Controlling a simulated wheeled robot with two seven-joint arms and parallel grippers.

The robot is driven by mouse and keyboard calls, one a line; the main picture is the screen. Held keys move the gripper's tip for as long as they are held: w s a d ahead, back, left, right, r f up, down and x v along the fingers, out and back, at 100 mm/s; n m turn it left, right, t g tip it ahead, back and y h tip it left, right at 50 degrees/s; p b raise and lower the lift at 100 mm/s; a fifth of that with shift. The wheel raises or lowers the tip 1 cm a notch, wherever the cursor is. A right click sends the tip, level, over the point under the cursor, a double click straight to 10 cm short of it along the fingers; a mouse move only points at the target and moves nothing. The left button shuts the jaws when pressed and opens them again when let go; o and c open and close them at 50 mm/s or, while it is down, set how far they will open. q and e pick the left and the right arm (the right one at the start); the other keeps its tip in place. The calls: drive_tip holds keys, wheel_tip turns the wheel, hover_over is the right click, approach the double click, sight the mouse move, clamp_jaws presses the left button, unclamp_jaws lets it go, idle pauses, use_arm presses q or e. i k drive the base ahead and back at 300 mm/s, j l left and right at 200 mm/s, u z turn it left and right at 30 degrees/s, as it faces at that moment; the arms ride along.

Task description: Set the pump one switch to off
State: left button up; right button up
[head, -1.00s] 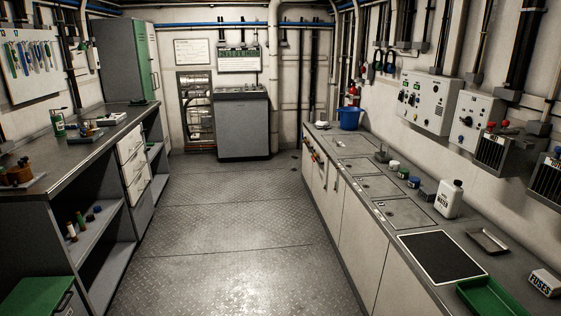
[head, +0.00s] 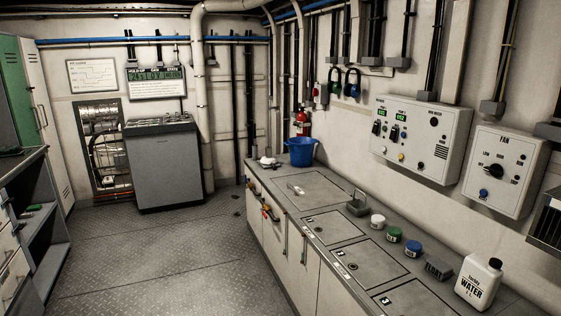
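A light grey control panel (head: 421,139) is on the right wall above the counter. Two small green displays sit near its top left, with dark switches below them. The left dark switch (head: 376,127) is under the left display, and another dark switch (head: 394,134) is under the right display. The labels are too small to read, so I cannot tell which one is pump one or how either is set. Neither of my grippers is in view.
A fan panel (head: 502,171) with a dark knob is right of the control panel. The counter (head: 326,219) below holds a blue bucket (head: 301,151), several small jars and a white water bottle (head: 479,282). A grey cabinet (head: 167,165) stands at the back. The floor (head: 160,255) is clear.

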sight(376, 125)
drive_tip(key=i+j+z, duration=0.1)
drive_tip(key=i+z, duration=0.35)
drive_tip(key=i+j+z, duration=0.3)
drive_tip(key=i+z, duration=0.15)
drive_tip(key=i, duration=0.2)
drive_tip(key=i+j+u, duration=0.15)
drive_tip(key=i+j, duration=1.45)
drive_tip(key=i, duration=0.1)
